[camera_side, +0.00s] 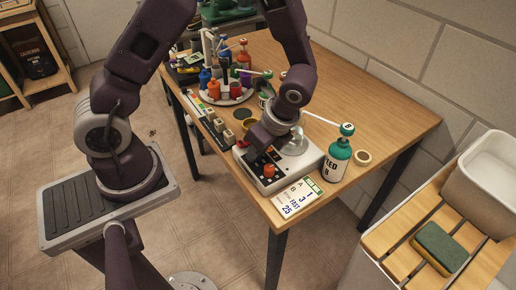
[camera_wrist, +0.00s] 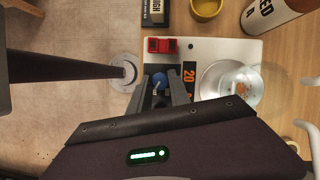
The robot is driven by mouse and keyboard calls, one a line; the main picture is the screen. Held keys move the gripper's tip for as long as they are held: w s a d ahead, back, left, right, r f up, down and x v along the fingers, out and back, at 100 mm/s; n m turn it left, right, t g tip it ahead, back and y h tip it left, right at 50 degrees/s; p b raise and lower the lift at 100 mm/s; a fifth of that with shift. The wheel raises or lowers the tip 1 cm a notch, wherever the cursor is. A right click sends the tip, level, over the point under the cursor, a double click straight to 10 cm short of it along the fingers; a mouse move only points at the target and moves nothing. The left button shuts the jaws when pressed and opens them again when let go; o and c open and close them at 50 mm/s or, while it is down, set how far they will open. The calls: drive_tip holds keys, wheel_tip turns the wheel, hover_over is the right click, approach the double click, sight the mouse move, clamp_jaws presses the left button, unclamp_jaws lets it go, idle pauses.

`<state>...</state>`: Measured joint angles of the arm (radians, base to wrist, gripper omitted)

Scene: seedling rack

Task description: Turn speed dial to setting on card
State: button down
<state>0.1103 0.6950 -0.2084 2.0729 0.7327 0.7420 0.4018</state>
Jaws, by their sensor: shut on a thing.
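The white stirrer-like device (camera_side: 288,176) stands near the table's front edge. In the wrist view its white top (camera_wrist: 215,50) bears a red switch (camera_wrist: 161,45), an orange display (camera_wrist: 188,76) reading 20, and a small blue dial (camera_wrist: 160,80) with a pale mark. My gripper (camera_wrist: 162,88) is shut around the blue dial, a finger on each side. In the side view my gripper (camera_side: 262,150) comes down on the device and hides the dial. The card (camera_side: 298,198) lies in front of the device; its bottom line seems to read FAST 25.
A clear glass vessel (camera_wrist: 228,82) sits on the device beside my gripper. A green labelled bottle (camera_side: 337,160) stands to its right. A round carousel of bottles (camera_side: 226,98) stands behind. A yellow cup (camera_wrist: 207,8) is near. Table at back right is clear.

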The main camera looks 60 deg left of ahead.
drive_tip(key=c, duration=1.2)
unclamp_jaws()
drive_tip(key=v, duration=0.7)
drive_tip(key=s+r+n+t+h, duration=0.4)
drive_tip(key=s+r+n+t, duration=0.2)
drive_tip(key=s+r+n, duration=0.8)
wheel_tip(320, 180, up, 3)
drive_tip(key=shift+a+r+n+t, duration=0.1)
drive_tip(key=shift+a+n+t, duration=0.25)
drive_tip(key=shift+n, duration=0.25)
